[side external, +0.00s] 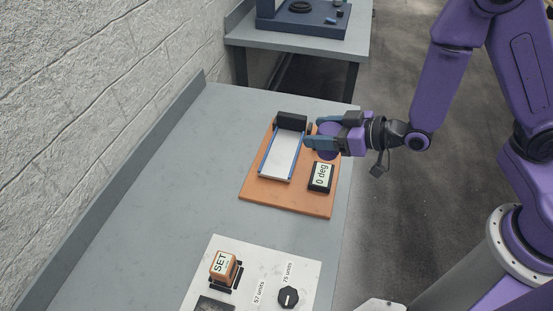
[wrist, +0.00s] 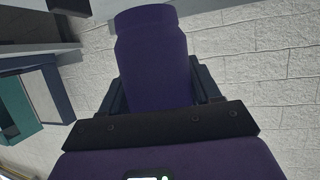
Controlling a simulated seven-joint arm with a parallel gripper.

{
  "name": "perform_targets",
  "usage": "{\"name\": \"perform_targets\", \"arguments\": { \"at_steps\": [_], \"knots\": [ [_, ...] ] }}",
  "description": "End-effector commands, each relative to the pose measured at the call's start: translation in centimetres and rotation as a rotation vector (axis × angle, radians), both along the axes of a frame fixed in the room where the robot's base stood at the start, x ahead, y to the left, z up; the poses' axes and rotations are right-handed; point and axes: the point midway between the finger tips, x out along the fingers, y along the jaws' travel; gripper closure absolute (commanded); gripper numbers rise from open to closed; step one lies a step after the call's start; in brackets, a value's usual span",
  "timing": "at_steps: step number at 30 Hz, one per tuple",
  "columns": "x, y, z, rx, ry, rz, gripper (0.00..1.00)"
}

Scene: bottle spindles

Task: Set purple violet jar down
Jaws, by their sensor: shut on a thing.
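My gripper (side external: 314,132) reaches in from the right, over the far right part of an orange board (side external: 285,196). It is shut on the purple violet jar (side external: 328,129), which shows between the fingers and is partly hidden by them. In the wrist view the jar (wrist: 152,60) fills the middle, with its narrower neck at the top of the picture and a finger on each side. I cannot tell whether the jar touches the board or hangs above it.
A white ramp (side external: 281,157) with blue rails and a black end block (side external: 291,121) lies left of the jar. A "0 deg" display (side external: 321,177) sits nearer. A white panel (side external: 250,249) with an orange SET button (side external: 222,264) and black knob (side external: 288,297) is in front. The grey table's left is clear.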

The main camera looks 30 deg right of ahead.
Motion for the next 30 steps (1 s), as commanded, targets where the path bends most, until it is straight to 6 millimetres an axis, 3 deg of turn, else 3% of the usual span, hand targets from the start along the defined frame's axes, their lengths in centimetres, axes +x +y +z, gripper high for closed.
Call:
{"name": "perform_targets", "arguments": {
  "at_steps": [19,26,30],
  "knots": [
    [4.0,1.9,-2.0,0.001,0.0,0.0,0.75],
    [7.9,3.6,-3.9,0.002,-0.002,0.0,0.75],
    [9.6,4.3,-6.0,-0.001,0.002,0.0,0.75]
  ]
}}
